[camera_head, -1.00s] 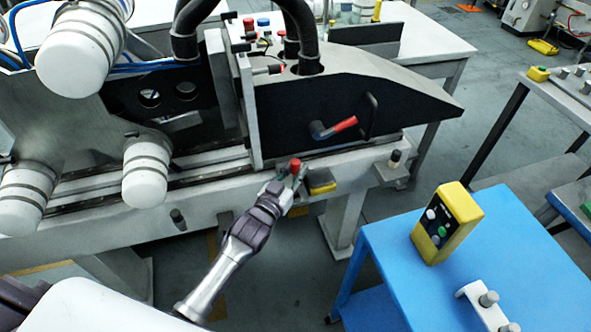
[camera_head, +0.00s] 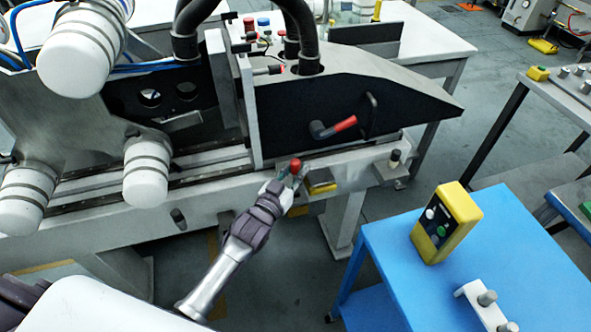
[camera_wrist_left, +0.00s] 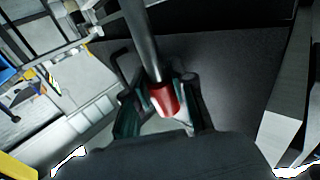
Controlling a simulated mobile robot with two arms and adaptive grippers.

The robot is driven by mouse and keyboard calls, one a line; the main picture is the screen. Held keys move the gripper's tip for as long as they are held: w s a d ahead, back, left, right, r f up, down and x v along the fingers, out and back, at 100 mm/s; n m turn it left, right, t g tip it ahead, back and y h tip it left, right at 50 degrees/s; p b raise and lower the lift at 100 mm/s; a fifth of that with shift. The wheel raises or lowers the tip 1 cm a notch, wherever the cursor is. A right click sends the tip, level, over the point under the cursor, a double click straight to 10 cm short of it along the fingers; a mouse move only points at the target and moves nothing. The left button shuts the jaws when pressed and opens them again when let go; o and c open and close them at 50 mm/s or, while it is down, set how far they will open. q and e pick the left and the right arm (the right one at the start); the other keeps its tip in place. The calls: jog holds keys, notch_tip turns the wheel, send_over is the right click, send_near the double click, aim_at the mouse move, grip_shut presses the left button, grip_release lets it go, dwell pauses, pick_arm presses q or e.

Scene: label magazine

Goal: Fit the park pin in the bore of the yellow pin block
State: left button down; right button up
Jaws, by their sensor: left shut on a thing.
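The park pin has a red head, seen in the head view (camera_head: 296,165), and a grey shaft, seen in the left wrist view (camera_wrist_left: 142,40). My left gripper (camera_head: 285,180) is shut on it at the red end. The shaft runs out of the top of the wrist view, so its tip is hidden. The yellow pin block (camera_head: 322,188) is on the front of the machine bed, just right of and below the gripper. Its bore cannot be made out. The pin appears apart from the block. My right gripper is not in view.
The black guard panel (camera_head: 290,110) with a red-gripped lever (camera_head: 344,124) stands close behind the gripper. A blue table (camera_head: 400,285) at the right carries a yellow button box (camera_head: 447,222). Floor shows between the table and the machine bed (camera_head: 225,200).

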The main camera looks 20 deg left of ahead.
aim_at(296, 192)
pick_arm(q)
jog(key=shift+r, duration=0.1)
jog(key=shift+f+b, duration=2.8)
jog(key=shift+f, duration=1.15)
jog(key=c, duration=0.9)
grip_release()
jog(key=shift+s, duration=0.1)
jog(key=s, duration=0.4)
jog(key=s+a, duration=0.1)
jog(key=s, duration=0.2)
jog(key=s+a, duration=0.1)
jog(key=s, duration=0.3)
jog(key=shift+s+a, duration=0.15)
jog(key=shift+s, duration=0.15)
